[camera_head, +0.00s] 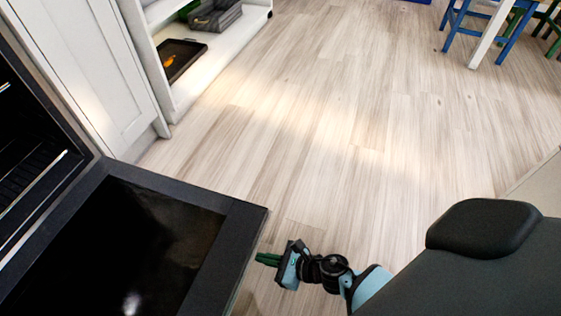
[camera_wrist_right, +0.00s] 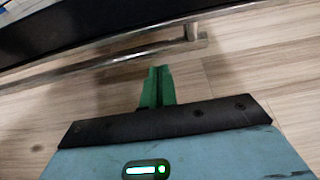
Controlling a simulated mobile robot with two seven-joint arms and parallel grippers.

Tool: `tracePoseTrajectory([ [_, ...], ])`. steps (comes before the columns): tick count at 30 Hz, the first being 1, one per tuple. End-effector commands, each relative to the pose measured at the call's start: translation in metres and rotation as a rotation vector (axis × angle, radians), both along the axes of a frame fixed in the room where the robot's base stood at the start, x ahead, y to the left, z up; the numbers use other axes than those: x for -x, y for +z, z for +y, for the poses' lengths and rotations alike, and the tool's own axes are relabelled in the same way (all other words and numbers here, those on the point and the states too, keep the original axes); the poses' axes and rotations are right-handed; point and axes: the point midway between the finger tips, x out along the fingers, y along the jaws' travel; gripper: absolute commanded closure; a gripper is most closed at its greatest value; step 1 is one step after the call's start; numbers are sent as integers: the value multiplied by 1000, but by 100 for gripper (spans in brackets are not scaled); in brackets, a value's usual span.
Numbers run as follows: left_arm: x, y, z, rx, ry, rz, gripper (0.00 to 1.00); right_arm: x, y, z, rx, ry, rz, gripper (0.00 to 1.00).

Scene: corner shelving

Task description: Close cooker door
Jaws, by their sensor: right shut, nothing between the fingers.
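The cooker door (camera_head: 231,232) hangs open, lowered roughly flat, at the lower left of the head view. Its inner side with a dark glass panel (camera_head: 130,240) faces up. The cooker cavity (camera_head: 30,150) with wire racks is open at the left edge. My right gripper (camera_head: 262,258) is beside the door's outer edge, with green fingers shut and empty. In the right wrist view, the gripper (camera_wrist_right: 158,75) points at the door's metal handle bar (camera_wrist_right: 110,59); I cannot tell whether they touch. The door's dark edge (camera_wrist_right: 100,25) shows beyond the bar. My left gripper is not in view.
A white cabinet (camera_head: 85,60) stands beside the cooker. An open white shelf (camera_head: 215,50) holds a dark tray (camera_head: 181,58). Blue stools (camera_head: 462,20) and a table leg (camera_head: 490,38) stand at the top right. The wooden floor (camera_head: 340,120) between is clear.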

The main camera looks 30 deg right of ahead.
Motion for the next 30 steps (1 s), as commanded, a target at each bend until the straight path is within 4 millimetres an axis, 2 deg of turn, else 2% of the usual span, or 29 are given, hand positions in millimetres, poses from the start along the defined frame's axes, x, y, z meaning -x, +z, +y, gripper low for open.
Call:
tracePoseTrajectory([
  [1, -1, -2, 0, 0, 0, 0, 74, -6, -1, 3, 0, 1, -3, 100],
  [6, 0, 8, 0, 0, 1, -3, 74, -3, 25, 2, 3, 1, -2, 100],
  [11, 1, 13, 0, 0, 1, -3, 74, -3, 36, 2, 2, 0, -1, 100],
  [30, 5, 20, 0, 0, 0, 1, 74, -3, 44, 0, 7, 2, 4, 100],
])
